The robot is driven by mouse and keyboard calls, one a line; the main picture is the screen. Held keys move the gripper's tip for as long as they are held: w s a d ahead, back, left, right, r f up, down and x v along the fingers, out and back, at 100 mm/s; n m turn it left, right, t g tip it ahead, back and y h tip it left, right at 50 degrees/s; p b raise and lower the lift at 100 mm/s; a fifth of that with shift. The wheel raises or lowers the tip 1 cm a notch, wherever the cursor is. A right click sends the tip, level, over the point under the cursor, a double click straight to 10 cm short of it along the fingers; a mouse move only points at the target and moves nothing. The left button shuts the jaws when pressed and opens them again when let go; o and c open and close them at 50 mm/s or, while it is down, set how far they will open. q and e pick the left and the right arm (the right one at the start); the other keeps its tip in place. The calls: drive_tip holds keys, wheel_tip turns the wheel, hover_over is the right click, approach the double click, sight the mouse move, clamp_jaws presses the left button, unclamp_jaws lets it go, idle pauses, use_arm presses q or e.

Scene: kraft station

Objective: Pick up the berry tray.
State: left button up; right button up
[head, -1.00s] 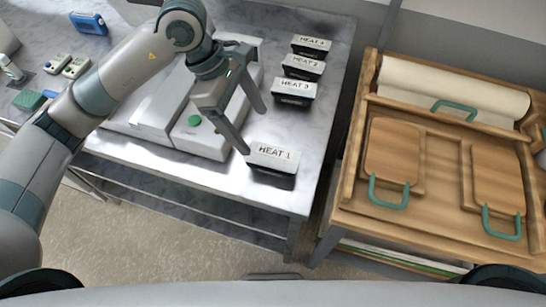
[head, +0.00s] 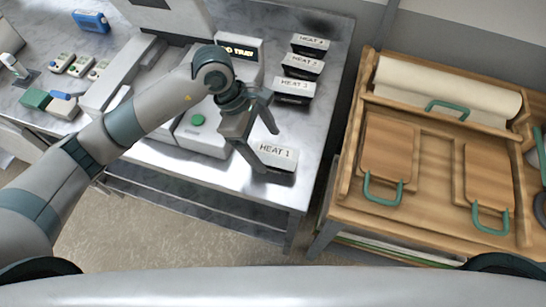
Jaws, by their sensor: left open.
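I cannot make out a thing marked as a berry tray. A black tray with a white label reading HEAT 1 (head: 281,154) sits near the front right corner of the metal table. Three similar labelled trays stand in a row behind it: HEAT 3 (head: 294,87), HEAT 2 (head: 302,63) and HEAT 4 (head: 310,42). My left gripper (head: 266,149) is open, its fingers at the left side of the HEAT 1 tray and partly overlapping it in the picture. I cannot tell whether they touch. What the trays hold does not show. My right gripper is not in view.
A grey machine with a green button (head: 198,119) stands left of the trays; its display (head: 238,50) seems to read NO TRAY, partly hidden. A wooden bench (head: 437,202) with two boards and a paper roll (head: 448,87) stands at the right, past a gap.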

sight(273, 156)
use_arm(q)
drive_tip(key=shift+s+d+f+p, duration=0.3)
drive_tip(key=shift+f+p, duration=0.25)
drive_tip(key=shift+p, duration=0.15)
drive_tip(key=shift+s+d+f+p, duration=0.15)
drive_tip(key=shift+d+f+p, duration=0.15)
drive_tip(key=shift+f+p, duration=0.3)
drive_tip(key=shift+p+x, duration=0.4)
drive_tip(key=shift+x, duration=0.8)
drive_tip(key=c, duration=1.2)
